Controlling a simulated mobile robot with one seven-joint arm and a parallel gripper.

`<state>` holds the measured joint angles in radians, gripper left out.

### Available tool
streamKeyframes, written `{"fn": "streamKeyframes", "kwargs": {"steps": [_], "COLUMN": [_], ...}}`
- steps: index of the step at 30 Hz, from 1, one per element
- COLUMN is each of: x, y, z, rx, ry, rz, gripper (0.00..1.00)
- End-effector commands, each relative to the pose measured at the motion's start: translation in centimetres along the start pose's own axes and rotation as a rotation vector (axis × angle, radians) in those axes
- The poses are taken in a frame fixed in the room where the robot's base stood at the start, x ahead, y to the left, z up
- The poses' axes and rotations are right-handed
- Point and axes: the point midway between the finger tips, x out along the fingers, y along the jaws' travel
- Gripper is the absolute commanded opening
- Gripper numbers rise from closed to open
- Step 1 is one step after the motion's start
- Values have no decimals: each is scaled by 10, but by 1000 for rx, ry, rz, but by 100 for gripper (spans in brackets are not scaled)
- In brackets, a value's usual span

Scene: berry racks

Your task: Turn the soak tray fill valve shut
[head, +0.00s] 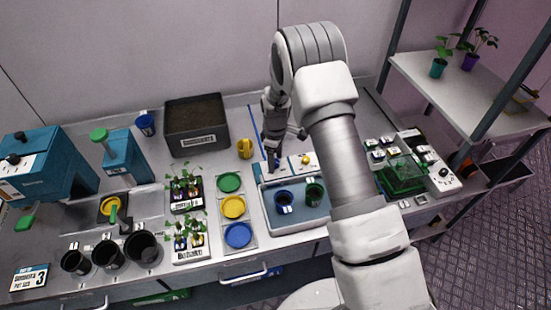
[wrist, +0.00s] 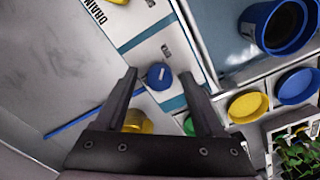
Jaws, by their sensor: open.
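The soak tray (head: 318,222) is a pale blue-grey basin at the middle of the bench, holding a blue pot (head: 284,199) and a green pot (head: 314,193). A white panel runs along its back edge. In the wrist view, a round blue valve knob (wrist: 160,77) with a white mark sits on that panel, beside a small label. A yellow knob (wrist: 118,2) shows at the top edge near the "DRAIN" lettering; it also shows in the head view (head: 305,160). My gripper (wrist: 158,75) is open, its fingertips on either side of the blue knob in the picture. I cannot tell whether they touch it.
Green (head: 229,183), yellow (head: 233,207) and blue (head: 238,235) dishes lie left of the tray. A dark soil bin (head: 197,143) stands behind.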

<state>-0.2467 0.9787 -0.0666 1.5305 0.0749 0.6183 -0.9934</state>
Motion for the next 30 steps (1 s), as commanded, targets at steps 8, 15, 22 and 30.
{"fn": "streamKeyframes", "kwargs": {"steps": [8, 15, 22, 30], "x": [0, 0, 0, 2], "y": [0, 0, 0, 0], "z": [0, 0, 0, 0], "rx": [0, 0, 9, 111], "ry": [0, 0, 0, -2], "rz": [0, 0, 0, 1], "gripper": [36, 0, 0, 0]}}
